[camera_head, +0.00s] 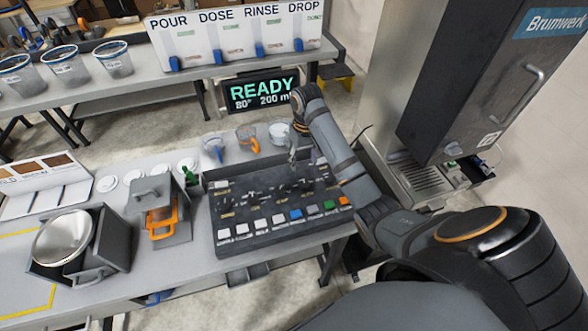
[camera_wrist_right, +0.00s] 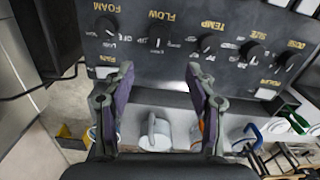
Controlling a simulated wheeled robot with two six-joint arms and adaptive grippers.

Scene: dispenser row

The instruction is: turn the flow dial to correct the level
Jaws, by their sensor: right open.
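The black control panel (camera_head: 262,237) stands on the near table, with a row of dials along its upper part. In the right wrist view the flow dial (camera_wrist_right: 157,42), a small black knob under the upside-down FLOW label, lies just beyond my fingertips. My right gripper (camera_wrist_right: 160,72) is open and empty, its two purple-padded fingers spread apart short of the dial. It also shows in the head view (camera_head: 303,157), over the panel's upper right part. Contact with the dial is not visible. My left gripper is out of view.
A dark display (camera_head: 262,93) reads READY, 80° and 200 ml. Neighbouring dials are the foam dial (camera_wrist_right: 105,28) and temp dial (camera_wrist_right: 207,43). Cups, including an orange-handled one (camera_head: 248,142), stand behind the panel. A Brumwerk machine (camera_head: 480,75) is at the right.

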